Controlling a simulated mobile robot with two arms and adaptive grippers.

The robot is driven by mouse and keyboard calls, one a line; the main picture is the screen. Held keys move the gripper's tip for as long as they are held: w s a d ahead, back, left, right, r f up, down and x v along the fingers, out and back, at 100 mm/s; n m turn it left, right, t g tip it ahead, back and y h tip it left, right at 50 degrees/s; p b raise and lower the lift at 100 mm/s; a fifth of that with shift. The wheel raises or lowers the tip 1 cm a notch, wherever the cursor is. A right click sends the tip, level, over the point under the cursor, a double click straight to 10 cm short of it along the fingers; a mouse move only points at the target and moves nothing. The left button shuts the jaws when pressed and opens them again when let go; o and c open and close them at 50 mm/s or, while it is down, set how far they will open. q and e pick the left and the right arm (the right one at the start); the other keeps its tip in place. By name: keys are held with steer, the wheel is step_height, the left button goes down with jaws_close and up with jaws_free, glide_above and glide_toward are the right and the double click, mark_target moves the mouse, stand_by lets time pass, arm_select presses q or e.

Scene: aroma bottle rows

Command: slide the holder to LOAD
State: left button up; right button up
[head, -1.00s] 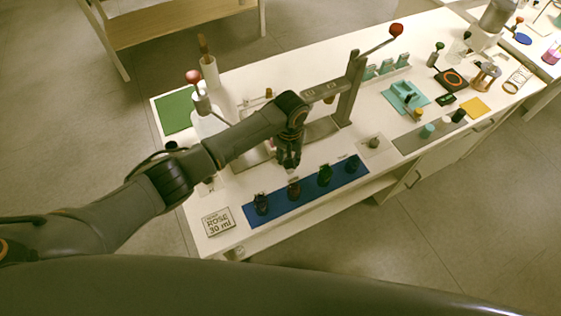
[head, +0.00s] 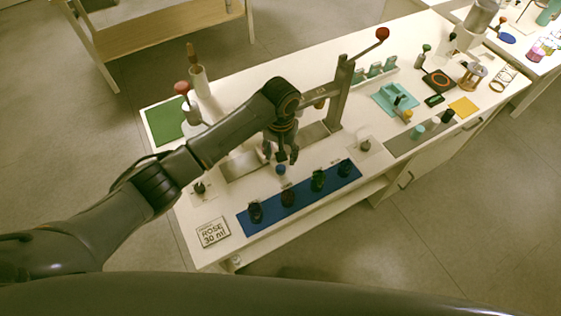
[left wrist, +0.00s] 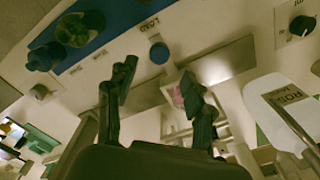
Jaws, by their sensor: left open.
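My left gripper (head: 281,157) is open above the bench, just behind the blue mat of bottles. In the left wrist view its two fingers (left wrist: 160,95) are spread apart. A blue round knob (head: 281,169) stands just in front of the fingertips; it also shows in the left wrist view (left wrist: 159,53), beyond the fingers and not between them. It seems to belong to the holder, whose body is mostly hidden. A pinkish item (left wrist: 178,97) shows beside one finger. My right gripper is not in view.
Dark bottles stand on the blue mat (head: 242,224) at the front. Steel plates (head: 313,134) lie under a lever press with a red knob (head: 382,33).

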arm_select(q)
step_height(320, 180, up, 6)
stand_by(0.7)
